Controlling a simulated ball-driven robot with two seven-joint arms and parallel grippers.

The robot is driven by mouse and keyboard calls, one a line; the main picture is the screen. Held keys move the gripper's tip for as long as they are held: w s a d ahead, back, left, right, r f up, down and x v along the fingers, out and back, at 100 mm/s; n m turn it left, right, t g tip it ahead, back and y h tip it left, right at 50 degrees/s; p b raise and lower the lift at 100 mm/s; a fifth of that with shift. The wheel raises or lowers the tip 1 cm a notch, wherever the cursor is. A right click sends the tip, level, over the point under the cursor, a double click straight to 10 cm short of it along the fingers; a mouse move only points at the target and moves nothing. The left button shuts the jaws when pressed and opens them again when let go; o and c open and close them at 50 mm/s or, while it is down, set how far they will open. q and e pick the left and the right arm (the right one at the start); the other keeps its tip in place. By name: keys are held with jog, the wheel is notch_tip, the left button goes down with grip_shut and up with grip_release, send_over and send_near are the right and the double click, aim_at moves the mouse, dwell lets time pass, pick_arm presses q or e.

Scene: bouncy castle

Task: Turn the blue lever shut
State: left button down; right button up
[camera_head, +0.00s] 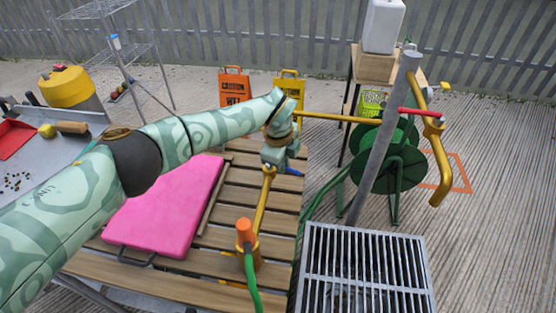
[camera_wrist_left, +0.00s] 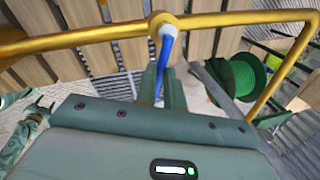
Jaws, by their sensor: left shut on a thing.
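The blue lever (camera_wrist_left: 165,48) sits on a ring-shaped fitting (camera_wrist_left: 163,22) of the yellow pipe (camera_wrist_left: 225,19). In the head view only a small blue end of the lever (camera_head: 294,171) shows beside my gripper. My left gripper (camera_wrist_left: 163,88) is shut on the lever, with its fingers on either side of it. In the head view my left gripper (camera_head: 281,158) hides most of the valve. In the left wrist view, what looks like my right gripper (camera_wrist_left: 38,110) shows small at the left edge; its jaws are too small to judge.
The yellow pipe runs right to a grey post (camera_head: 382,140) with a red handle (camera_head: 418,112). An orange connector (camera_head: 246,232) with a green hose stands below. A pink board (camera_head: 170,205) lies on the slatted table. A green reel (camera_head: 385,160) and metal grate (camera_head: 362,265) are to the right.

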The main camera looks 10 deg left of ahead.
pick_arm(q)
jog(key=shift+w+d+n+y, duration=0.15)
jog(key=shift+w+n, duration=0.2)
jog(key=shift+n, duration=0.5)
jog(key=shift+w+d+n+y, duration=0.15)
jog(key=shift+w+n, duration=0.15)
jog(key=shift+n, duration=0.55)
jog(key=shift+a, duration=0.1)
jog(key=c, duration=1.5)
grip_release()
jog(key=r+p, duration=0.1)
jog(key=r, duration=0.1)
jog(key=r+p, duration=0.2)
jog(key=r, duration=0.1)
jog(key=s+r+p, duration=0.1)
jog(key=r, duration=0.1)
jog(key=shift+r, duration=0.2)
jog(key=r, duration=0.3)
jog(key=s+r+p, duration=0.1)
jog(key=r, duration=0.1)
jog(key=s+r+p, duration=0.1)
jog(key=r, duration=0.2)
jog(key=shift+a+r, duration=0.1)
jog(key=shift+r, duration=0.2)
jog(key=shift+s, duration=0.1)
